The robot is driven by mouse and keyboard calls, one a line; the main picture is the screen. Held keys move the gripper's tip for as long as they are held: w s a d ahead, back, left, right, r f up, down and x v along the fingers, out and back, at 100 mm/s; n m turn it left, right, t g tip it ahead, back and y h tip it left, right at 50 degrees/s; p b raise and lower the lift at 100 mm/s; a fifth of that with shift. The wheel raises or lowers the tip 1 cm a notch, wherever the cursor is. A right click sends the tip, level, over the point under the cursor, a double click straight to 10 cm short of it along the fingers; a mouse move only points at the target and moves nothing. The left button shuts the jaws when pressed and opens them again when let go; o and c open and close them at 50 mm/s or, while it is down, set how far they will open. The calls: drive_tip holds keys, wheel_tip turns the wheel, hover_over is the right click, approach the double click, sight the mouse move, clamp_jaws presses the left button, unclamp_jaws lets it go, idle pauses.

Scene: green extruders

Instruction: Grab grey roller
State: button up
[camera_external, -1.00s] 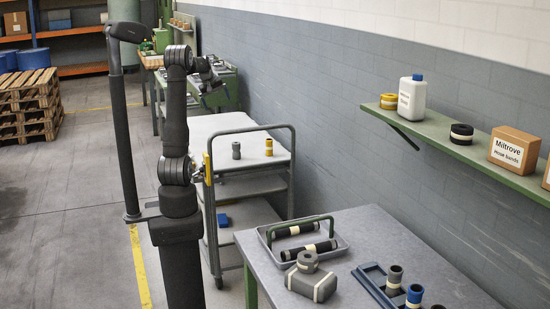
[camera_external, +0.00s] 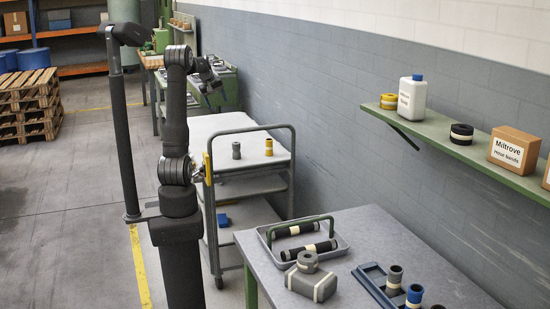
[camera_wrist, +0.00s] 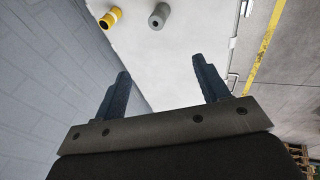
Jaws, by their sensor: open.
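The grey roller (camera_external: 236,151) stands upright on the top shelf of the cart (camera_external: 216,126). It also shows near the top of the wrist view (camera_wrist: 158,17), to the right of a yellow roller (camera_wrist: 111,17). The yellow roller stands to its right in the external view (camera_external: 269,147). My gripper (camera_wrist: 164,82) is open and empty, its two dark fingers spread over the white cart top. The grey roller lies beyond the fingertips, apart from them. In the external view my gripper (camera_external: 211,84) is small and dark, above the far end of the cart.
The cart's raised handle rail (camera_external: 292,165) bounds its near end. A grey wall stands close along the cart's right side. A table (camera_external: 375,235) in front holds a tray (camera_external: 342,248), a blue rack (camera_external: 362,280) and dark rollers. The cart top around the two rollers is clear.

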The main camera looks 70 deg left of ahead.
drive_tip(key=w+a+f+m+g+y, duration=0.1)
drive_tip(key=w+f+m, duration=0.3)
drive_tip(key=f, duration=0.3)
drive_tip(key=w+a+f+m, duration=0.1)
drive_tip(key=w+f+m, duration=0.2)
drive_tip(key=f+m, duration=0.3)
drive_tip(key=n, duration=0.1)
approach(236, 149)
drive_tip(key=a+f, duration=0.1)
drive_tip(key=w+a+f, duration=0.1)
drive_tip(key=f, duration=0.1)
drive_tip(key=a+f, duration=0.1)
drive_tip(key=shift+w+a+f, duration=0.2)
drive_tip(key=shift+w, duration=0.2)
drive_tip(key=shift+x, duration=3.2)
drive_tip(key=shift+d, duration=0.1)
drive_tip(key=shift+c, duration=0.2)
drive_tip(key=c, duration=1.2)
drive_tip(key=shift+o, duration=0.2)
drive_tip(key=shift+r, duration=0.1)
